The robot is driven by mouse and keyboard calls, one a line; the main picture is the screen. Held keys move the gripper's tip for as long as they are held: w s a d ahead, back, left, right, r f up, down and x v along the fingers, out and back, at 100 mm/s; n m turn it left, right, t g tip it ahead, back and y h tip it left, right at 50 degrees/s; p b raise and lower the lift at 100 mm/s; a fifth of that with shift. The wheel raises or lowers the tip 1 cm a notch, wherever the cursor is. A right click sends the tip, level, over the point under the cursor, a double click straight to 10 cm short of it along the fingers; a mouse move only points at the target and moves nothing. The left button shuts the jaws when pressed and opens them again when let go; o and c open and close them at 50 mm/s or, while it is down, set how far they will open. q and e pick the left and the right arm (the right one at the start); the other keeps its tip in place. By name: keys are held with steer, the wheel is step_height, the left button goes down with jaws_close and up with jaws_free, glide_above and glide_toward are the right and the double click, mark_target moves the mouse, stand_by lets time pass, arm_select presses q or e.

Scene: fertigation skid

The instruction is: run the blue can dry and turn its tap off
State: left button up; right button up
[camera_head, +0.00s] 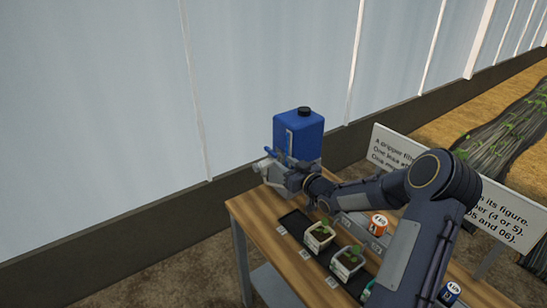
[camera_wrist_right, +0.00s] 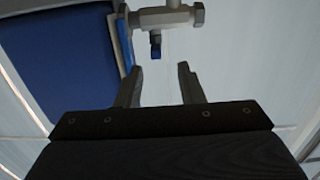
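The blue can (camera_head: 300,134) with a black cap stands at the far left end of the wooden table; its side also shows in the right wrist view (camera_wrist_right: 65,60). My right gripper (camera_head: 268,168) is in front of the can. In the right wrist view its two fingers (camera_wrist_right: 160,68) are apart with nothing between them. The pale tap (camera_wrist_right: 165,18) is just beyond the fingertips, with a small blue part (camera_wrist_right: 155,45) hanging below it, apart from the fingers. I cannot tell whether the tap is on or how much the can holds. My left gripper is not in view.
The wooden table (camera_head: 258,225) carries a dark tray with seedling pots (camera_head: 318,237) and (camera_head: 347,262). An orange-and-white tin (camera_head: 378,225) and a blue tin (camera_head: 449,293) stand further right. A white sign (camera_head: 395,150) is behind, partly hidden by my right arm.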

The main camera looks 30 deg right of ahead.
mark_target(276, 156)
steer(key=shift+t, duration=0.3)
steer(key=w, duration=0.2)
steer(key=w+p, duration=0.1)
steer(key=w, duration=0.2)
steer(key=w+p, duration=0.1)
steer(key=w, duration=0.2)
steer(key=shift+f, duration=0.25)
jaws_close()
